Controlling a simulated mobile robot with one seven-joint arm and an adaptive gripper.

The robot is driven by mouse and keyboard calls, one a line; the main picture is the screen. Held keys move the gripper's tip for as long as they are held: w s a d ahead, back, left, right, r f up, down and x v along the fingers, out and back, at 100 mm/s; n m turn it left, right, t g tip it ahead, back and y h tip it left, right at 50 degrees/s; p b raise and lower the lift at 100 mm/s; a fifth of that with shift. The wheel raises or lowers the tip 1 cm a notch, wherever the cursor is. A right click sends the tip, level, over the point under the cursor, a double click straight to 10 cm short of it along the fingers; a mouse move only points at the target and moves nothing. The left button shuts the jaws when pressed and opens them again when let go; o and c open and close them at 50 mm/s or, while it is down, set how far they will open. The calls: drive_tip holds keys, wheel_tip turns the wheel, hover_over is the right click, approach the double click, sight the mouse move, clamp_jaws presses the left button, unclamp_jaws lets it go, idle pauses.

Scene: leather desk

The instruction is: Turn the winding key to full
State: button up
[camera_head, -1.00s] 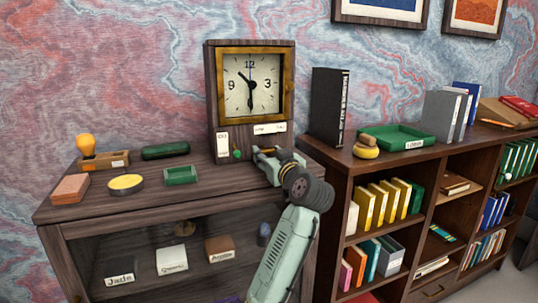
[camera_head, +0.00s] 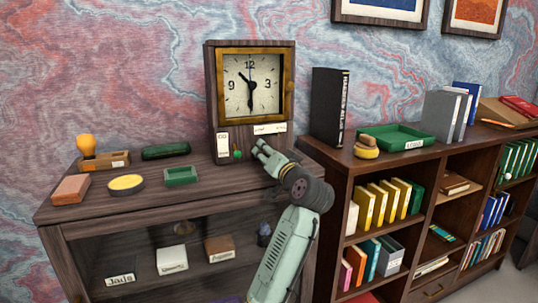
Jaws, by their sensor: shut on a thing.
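The wooden mantel clock (camera_head: 211,90) stands upright at the back of the dark cabinet, with a brass-framed square dial (camera_head: 251,86) and small white labels on its lower front. My gripper (camera_head: 258,147) reaches the lower right of the clock's front from the right and below. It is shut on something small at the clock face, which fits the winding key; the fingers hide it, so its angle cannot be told. A small green knob (camera_head: 238,154) shows just left of my fingers.
A green tray (camera_head: 181,175), yellow round tin (camera_head: 126,183), reddish block (camera_head: 71,189), dark green case (camera_head: 166,150) and orange-topped bulb-shaped thing (camera_head: 86,145) stand left on the cabinet top (camera_head: 130,208). A bookshelf (camera_head: 336,180) adjoins at right. The cabinet top before the clock is mostly clear.

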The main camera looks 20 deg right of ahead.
idle(0.3)
drive_tip(key=o, duration=1.2)
drive_tip(key=shift+c, duration=0.2)
drive_tip(key=s, duration=0.8)
drive_tip(key=shift+d, duration=0.1)
